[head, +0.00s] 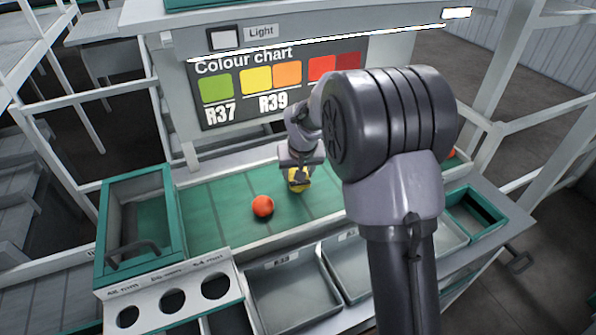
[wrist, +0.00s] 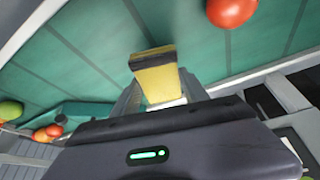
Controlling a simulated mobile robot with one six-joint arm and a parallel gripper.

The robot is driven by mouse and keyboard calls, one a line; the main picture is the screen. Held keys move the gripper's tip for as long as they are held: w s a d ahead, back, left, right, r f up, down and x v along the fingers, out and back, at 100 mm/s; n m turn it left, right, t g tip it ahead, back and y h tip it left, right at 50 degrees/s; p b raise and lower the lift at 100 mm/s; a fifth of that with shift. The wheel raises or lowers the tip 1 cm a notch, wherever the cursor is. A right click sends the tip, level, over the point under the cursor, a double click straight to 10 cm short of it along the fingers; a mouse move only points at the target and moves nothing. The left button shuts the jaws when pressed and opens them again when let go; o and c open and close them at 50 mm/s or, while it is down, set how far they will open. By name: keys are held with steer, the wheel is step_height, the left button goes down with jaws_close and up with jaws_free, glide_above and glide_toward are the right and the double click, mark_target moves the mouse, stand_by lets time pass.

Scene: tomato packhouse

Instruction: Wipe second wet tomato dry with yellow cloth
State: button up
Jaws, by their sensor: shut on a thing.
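My gripper (head: 300,166) is over the green sorting surface (head: 215,215), right of a single orange-red tomato (head: 262,206). It is shut on the yellow cloth (head: 299,181). In the wrist view the cloth (wrist: 157,80) shows as a folded yellow block with a dark edge between the fingers. The tomato (wrist: 232,12) is at the top of the wrist view, apart from the cloth. I cannot tell whether the tomato is wet. The head view does not clearly show whether the cloth touches the surface.
Orange tomatoes (wrist: 48,133) and a green one (wrist: 10,110) lie at the left of the wrist view. A green-rimmed bin (head: 137,180) stands left of the surface, a plate with sizing holes (head: 172,300) in front. Grey trays (head: 290,290) line the front; a colour chart (head: 280,85) stands behind.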

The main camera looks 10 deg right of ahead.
steer(key=shift+f+b, duration=0.3)
steer(key=shift+f, duration=0.1)
steer(key=shift+w, duration=0.15)
steer(key=shift+w+p, duration=0.5)
steer(key=shift+w, duration=0.45)
steer(key=shift+s+a+b, duration=0.1)
steer(key=shift+s+b, duration=1)
steer(key=shift+s, duration=1.1)
steer(key=shift+w, duration=0.1)
steer(key=shift+w+p, duration=1)
steer(key=shift+w, duration=1.15)
steer(key=shift+s, duration=0.15)
